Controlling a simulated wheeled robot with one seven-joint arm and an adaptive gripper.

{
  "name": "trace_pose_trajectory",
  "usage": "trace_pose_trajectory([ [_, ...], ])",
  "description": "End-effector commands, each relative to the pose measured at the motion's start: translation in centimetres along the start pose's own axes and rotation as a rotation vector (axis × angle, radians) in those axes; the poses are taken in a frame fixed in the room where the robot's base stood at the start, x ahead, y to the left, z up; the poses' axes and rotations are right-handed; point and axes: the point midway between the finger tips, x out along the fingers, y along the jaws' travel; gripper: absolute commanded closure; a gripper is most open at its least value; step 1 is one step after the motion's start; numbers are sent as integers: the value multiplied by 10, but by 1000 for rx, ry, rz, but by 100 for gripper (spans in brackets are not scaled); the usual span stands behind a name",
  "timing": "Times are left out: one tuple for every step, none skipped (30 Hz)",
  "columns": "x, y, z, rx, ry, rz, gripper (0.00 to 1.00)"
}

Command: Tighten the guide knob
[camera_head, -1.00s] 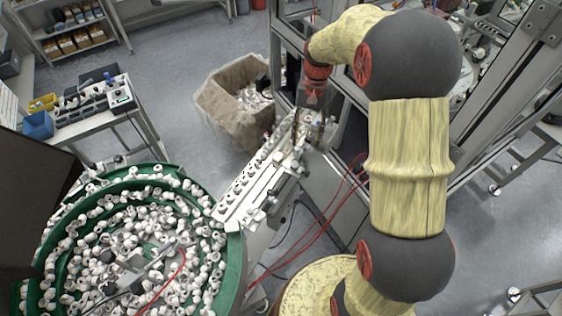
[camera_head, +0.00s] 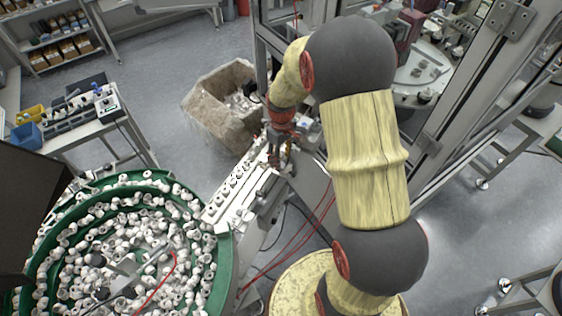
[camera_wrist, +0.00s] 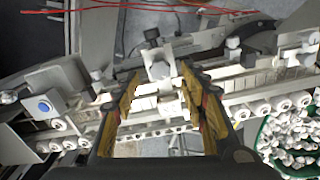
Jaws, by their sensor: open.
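The guide rail (camera_head: 228,196) is a pale track with a row of small round parts, running from the bowl toward the machine. In the wrist view it crosses the picture, with several light knobs and clamp blocks on it. A pale knob (camera_wrist: 160,70) shows between my fingertips, and a grey knob (camera_wrist: 152,34) sits just above it. I cannot tell for sure which one is the guide knob. My gripper (camera_wrist: 158,84) is open, pointing down, one finger on each side of the pale knob; contact is not visible. In the head view my gripper (camera_head: 279,157) is small and dark over the rail.
A green bowl feeder (camera_head: 228,262) full of white caps stands at lower left. A worn bin (camera_head: 205,112) stands behind the rail. Red hoses (camera_head: 312,222) run beside it. A block with a blue button (camera_wrist: 44,106) is at the wrist view's left. A machine frame stands right.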

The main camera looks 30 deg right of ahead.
Motion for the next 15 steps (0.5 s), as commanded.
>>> trace_pose_trajectory([
  [7, 0, 1, 0, -3, -2, 57],
  [11, 0, 0, 0, -2, -2, 57],
  [16, 0, 0, 1, -1, -1, 57],
  [19, 0, 0, 1, -1, -1, 57],
  [22, 0, 0, 1, -1, -1, 57],
  [25, 0, 0, 1, -1, -1, 57],
  [27, 0, 0, 1, 0, 0, 57],
  [28, 0, 0, 1, 0, 0, 57],
  [29, 0, 0, 1, 0, 0, 57],
  [30, 0, 0, 1, 0, 0, 57],
  [30, 0, 0, 1, 0, 0, 57],
  [31, 0, 0, 1, 1, 0, 57],
  [31, 0, 0, 1, 1, 0, 57],
  [31, 0, 0, 1, 1, 0, 57],
  [31, 0, 0, 1, 1, 0, 57],
])
